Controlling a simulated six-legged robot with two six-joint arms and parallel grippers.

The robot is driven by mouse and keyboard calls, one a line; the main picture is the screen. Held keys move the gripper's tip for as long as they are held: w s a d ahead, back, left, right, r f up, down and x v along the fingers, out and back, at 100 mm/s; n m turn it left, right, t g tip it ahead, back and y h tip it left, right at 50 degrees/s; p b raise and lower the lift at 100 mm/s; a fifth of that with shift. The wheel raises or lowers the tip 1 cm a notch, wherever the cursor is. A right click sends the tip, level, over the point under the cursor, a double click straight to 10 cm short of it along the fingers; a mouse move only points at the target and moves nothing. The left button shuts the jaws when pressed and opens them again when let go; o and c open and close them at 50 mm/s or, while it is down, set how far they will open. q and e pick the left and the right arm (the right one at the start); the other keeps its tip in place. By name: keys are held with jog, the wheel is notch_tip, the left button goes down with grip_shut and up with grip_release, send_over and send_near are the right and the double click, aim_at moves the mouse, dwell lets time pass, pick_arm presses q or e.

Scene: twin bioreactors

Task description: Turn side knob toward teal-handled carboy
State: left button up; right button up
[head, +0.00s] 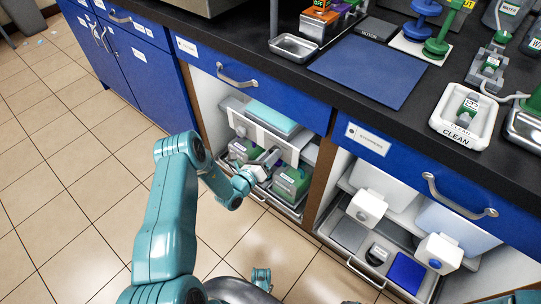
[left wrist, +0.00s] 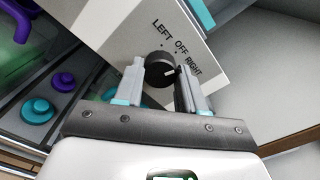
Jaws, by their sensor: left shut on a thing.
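A black side knob (left wrist: 160,70) sits on a pale grey panel (left wrist: 125,30) lettered LEFT, OFF and RIGHT. A small white mark shows on the knob's right side; I cannot tell exactly which word it points to. My left gripper (left wrist: 158,88) is shut on the knob, one finger on each side. In the head view the left gripper (head: 272,156) reaches into the open cabinet, in front of the panel (head: 262,130). A purple handle (left wrist: 22,20) above green liquid shows at the left of the wrist view, and a teal part (left wrist: 232,18) shows at upper right. The right gripper is not in view.
Two green vessels stand in the cabinet, one left (head: 242,150) and one right (head: 290,183) of the gripper. A blue drawer front (head: 260,84) and black counter are above. White jugs (head: 366,207) stand in the right bay.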

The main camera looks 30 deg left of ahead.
pick_arm(q)
jog(key=m, duration=0.5)
jog(key=shift+m, duration=0.3)
dwell(0.4)
jog(key=o, duration=1.1)
jog(key=shift+c, duration=0.2)
jog(key=s+a+p, duration=0.1)
jog(key=s+p, duration=0.3)
jog(key=s, duration=1.2)
jog(key=shift+s+a, duration=0.15)
